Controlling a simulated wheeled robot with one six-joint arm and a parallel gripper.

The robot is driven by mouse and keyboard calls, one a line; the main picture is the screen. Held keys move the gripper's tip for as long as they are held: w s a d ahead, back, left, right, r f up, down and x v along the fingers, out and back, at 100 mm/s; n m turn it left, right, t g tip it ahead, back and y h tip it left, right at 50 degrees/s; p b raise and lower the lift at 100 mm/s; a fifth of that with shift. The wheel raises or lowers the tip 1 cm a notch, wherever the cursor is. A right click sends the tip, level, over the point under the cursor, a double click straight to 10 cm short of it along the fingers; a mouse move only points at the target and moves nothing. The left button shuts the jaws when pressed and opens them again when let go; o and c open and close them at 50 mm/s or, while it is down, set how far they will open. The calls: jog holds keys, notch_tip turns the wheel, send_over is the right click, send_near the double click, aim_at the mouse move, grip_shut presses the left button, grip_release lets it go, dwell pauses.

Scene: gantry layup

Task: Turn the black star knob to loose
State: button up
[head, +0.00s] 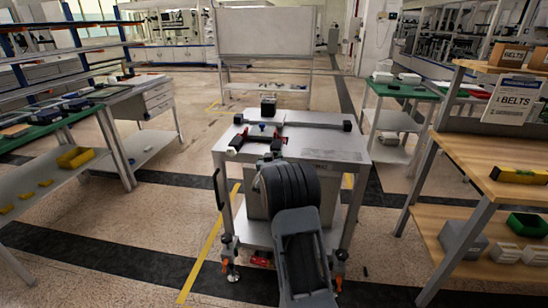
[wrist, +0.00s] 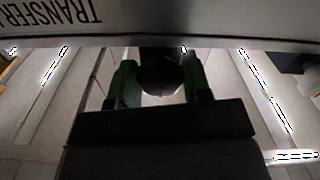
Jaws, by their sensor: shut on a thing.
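The black star knob (wrist: 160,78) shows in the middle of the wrist view, dark and rounded with a small red mark on it. My gripper (wrist: 160,88) has its two green-padded fingers on either side of the knob and is shut on it. The knob's lobes are too dark to make out clearly. In the head view, my arm hides the knob and most of the gripper at the near edge of the grey-topped cart (head: 325,142).
A pale panel with upside-down "TRANSFER" lettering (wrist: 62,14) spans the top of the wrist view. Black and red fittings (head: 270,138) lie on the cart top. A wooden workbench (head: 490,165) stands right and a green-topped bench (head: 50,125) left.

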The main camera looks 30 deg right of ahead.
jog(key=shift+f, duration=0.1)
dwell(0.3)
jog(key=o, duration=0.9)
jog(key=shift+a, duration=0.1)
jog(key=p+v, duration=0.1)
jog(key=v, duration=1.2)
jog(key=shift+s+a, duration=0.2)
jog(key=shift+s, duration=0.15)
